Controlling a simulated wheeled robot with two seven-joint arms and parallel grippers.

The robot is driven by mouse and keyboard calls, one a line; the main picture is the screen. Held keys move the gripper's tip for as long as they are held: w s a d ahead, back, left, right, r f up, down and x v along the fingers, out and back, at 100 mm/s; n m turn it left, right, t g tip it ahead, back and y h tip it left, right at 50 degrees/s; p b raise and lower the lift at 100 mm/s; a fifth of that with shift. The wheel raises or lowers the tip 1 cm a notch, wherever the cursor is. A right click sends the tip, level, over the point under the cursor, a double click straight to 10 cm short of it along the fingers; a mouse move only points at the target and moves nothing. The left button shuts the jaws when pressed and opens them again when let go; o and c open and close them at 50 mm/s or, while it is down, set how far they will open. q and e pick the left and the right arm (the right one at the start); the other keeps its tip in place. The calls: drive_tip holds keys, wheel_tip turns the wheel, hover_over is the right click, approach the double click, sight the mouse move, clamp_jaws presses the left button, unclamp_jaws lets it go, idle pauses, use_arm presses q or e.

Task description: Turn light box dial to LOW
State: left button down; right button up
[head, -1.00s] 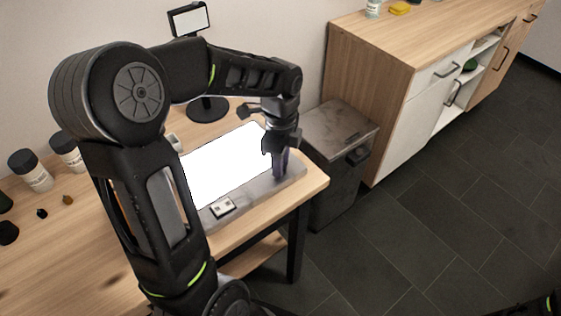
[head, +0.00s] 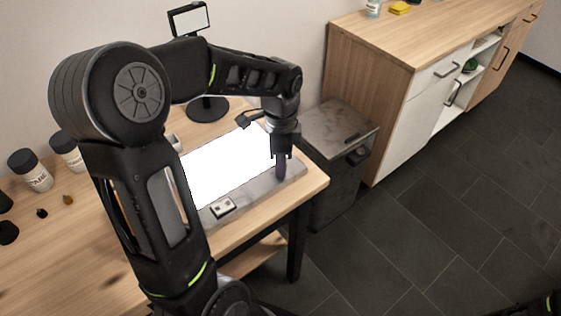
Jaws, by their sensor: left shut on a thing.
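The light box (head: 222,170) lies on the wooden table with its white panel brightly lit and a grey frame around it. My left gripper (head: 281,158) points down over the right end of the light box. It is shut on a dark purple, upright thing (head: 281,170), which seems to be the dial on the grey frame. The gripper hides most of it, and I cannot read any setting mark. A small pale plate with dark spots (head: 222,207) sits at the light box's front edge. My right gripper is not in view.
White bottles with black caps (head: 34,172) stand on the wooden table (head: 80,240) at the left. A lamp or screen on a round black base (head: 207,109) stands behind the light box. A grey metal bin (head: 341,130) and a wooden cabinet (head: 375,75) stand to the right.

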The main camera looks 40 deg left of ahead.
use_arm(q)
drive_tip(key=n, duration=0.5)
drive_tip(key=shift+n, duration=0.3)
drive_tip(key=n, duration=1.2)
drive_tip(key=shift+n+b, duration=0.3)
drive_tip(key=shift+b, duration=0.05)
drive_tip(key=n, duration=0.5)
drive_tip(key=shift+n, duration=0.3)
drive_tip(key=c, duration=1.2)
unclamp_jaws()
drive_tip(key=shift+o, duration=0.2)
drive_tip(key=shift+r, duration=0.1)
